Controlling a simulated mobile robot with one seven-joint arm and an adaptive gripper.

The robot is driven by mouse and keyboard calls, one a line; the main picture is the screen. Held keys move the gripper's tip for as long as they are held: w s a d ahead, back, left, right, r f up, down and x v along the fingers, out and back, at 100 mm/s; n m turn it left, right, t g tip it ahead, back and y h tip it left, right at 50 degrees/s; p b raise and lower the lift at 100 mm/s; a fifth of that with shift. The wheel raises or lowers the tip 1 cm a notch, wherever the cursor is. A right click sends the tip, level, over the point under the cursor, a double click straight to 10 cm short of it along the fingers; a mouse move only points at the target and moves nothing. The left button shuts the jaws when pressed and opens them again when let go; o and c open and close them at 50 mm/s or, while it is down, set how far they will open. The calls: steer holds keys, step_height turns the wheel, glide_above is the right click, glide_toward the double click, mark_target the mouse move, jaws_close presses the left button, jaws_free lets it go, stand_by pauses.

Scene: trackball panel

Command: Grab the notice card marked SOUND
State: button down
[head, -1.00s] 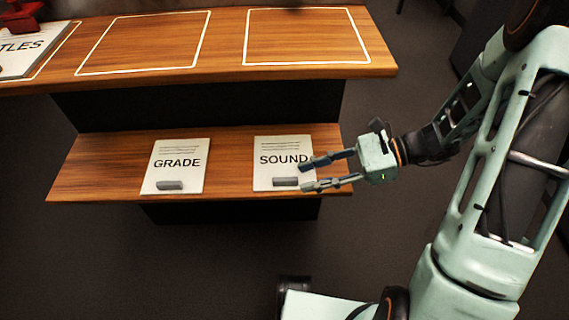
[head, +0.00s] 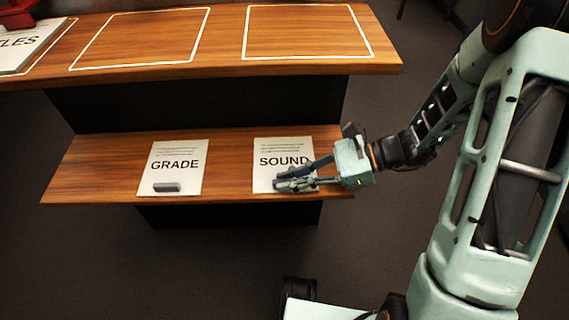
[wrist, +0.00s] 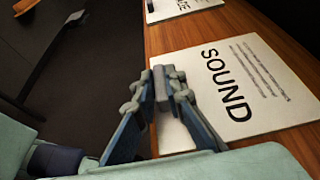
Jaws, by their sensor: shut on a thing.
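The white SOUND card (head: 272,152) lies flat on the right part of the lower wooden shelf, with small print above its large word. It also shows in the wrist view (wrist: 249,80), where its grey grip block (wrist: 164,76) stands up near one edge. My gripper (head: 281,182) reaches in from the right, low over the card's front part. In the wrist view my gripper's fingers (wrist: 157,92) are closed on either side of the grey block. In the head view the fingers hide the block and part of the card.
The GRADE card (head: 175,148), with a grey block at its front, lies to the left on the lower shelf (head: 90,170). The upper shelf (head: 225,40) has white outlined squares, two of them empty, and another card (head: 25,55) at far left.

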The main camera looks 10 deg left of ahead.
steer(key=shift+r, duration=0.1)
stand_by(0.3)
steer(key=shift+r+p, duration=0.85)
steer(key=s+a+r+p, duration=0.4)
steer(key=s+r+p, duration=0.7)
steer(key=p, duration=0.8)
steer(key=shift+s+r, duration=0.15)
steer(key=shift+s, duration=1)
steer(key=shift+a, duration=0.1)
